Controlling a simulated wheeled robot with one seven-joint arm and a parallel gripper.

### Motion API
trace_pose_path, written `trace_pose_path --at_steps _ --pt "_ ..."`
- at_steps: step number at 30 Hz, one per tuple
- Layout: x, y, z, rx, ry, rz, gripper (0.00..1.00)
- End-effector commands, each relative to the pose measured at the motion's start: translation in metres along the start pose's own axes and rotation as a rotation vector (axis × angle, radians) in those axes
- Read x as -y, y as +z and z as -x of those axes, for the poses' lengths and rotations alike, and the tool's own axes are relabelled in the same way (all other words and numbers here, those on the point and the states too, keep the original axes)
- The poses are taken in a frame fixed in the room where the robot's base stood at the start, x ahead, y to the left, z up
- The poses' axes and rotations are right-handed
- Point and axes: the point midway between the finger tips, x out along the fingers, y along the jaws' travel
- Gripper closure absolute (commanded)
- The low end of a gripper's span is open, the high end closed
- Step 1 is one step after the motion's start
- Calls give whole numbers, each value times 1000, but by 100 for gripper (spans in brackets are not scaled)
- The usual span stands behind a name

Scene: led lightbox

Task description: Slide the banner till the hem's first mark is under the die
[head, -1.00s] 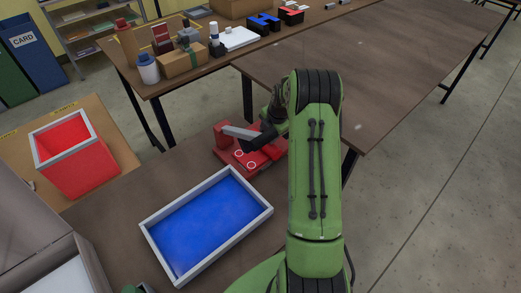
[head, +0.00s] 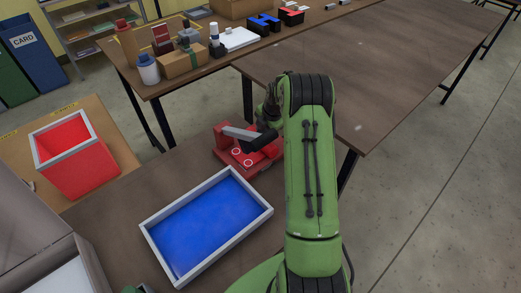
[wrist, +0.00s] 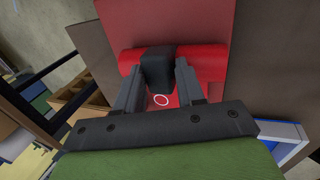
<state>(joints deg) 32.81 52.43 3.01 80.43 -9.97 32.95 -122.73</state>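The red press (head: 228,158) stands on the near table in the head view, with a grey lever (head: 238,133) and black grip (head: 258,141). Pale rings (head: 249,164) show on its red lower part; one ring also shows in the wrist view (wrist: 161,100). My gripper (wrist: 161,75) has its fingers apart, with a black block (wrist: 157,66), probably the grip, between or just beyond the tips. I see no clear hold on it. A broad red surface (wrist: 195,25) lies beyond. I cannot tell banner from press there; the hem's marks and die are not clear.
A blue-floored tray with a grey rim (head: 162,243) lies in front of the press. A red bin (head: 85,170) stands at the left. The far table (head: 400,50) is mostly bare; boxes and bottles crowd the back bench (head: 185,85).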

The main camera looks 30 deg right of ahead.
Motion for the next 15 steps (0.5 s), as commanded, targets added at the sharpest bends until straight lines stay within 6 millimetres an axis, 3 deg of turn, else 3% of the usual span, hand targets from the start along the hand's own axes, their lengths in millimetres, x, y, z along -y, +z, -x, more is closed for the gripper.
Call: trace_pose_path --at_steps 1,6,15 --pt "4 -4 -8 -13 -12 -1 54" --pt "5 -4 -8 -12 -14 -2 32" --pt "8 -2 -8 -11 -21 -6 32"
